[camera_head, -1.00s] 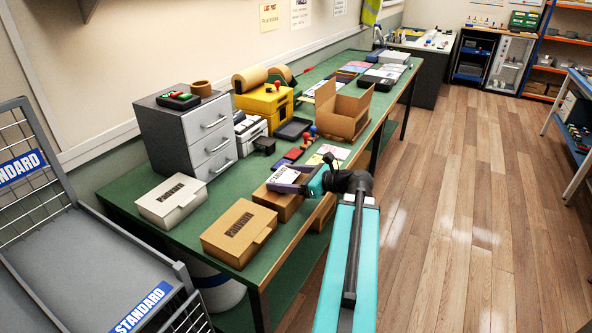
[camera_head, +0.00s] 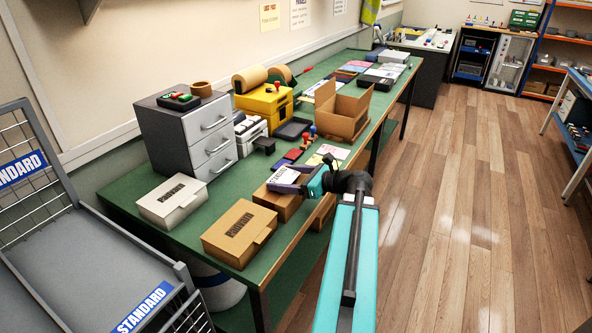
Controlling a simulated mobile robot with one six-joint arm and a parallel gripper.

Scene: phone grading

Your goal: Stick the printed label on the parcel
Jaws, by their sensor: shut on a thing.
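The printed label (camera_head: 284,175) is a white piece with dark lettering. My gripper (camera_head: 302,180) is over the table's front edge, and its jaws are shut on the label. The label is right above a brown cardboard parcel (camera_head: 278,205); I cannot tell whether it touches the top. The upper part of that parcel is hidden by the label and my gripper. Another brown parcel (camera_head: 238,232) with a dark printed block lies to the left, nearer the camera. A white parcel (camera_head: 172,200) with a similar block lies farther left.
The green table (camera_head: 200,233) also carries a grey drawer unit (camera_head: 188,135), a yellow box (camera_head: 264,104), a small white machine (camera_head: 248,131) and an open cardboard box (camera_head: 343,112). A grey mesh cart (camera_head: 95,250) labelled STANDARD stands at the left. The floor to the right is clear.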

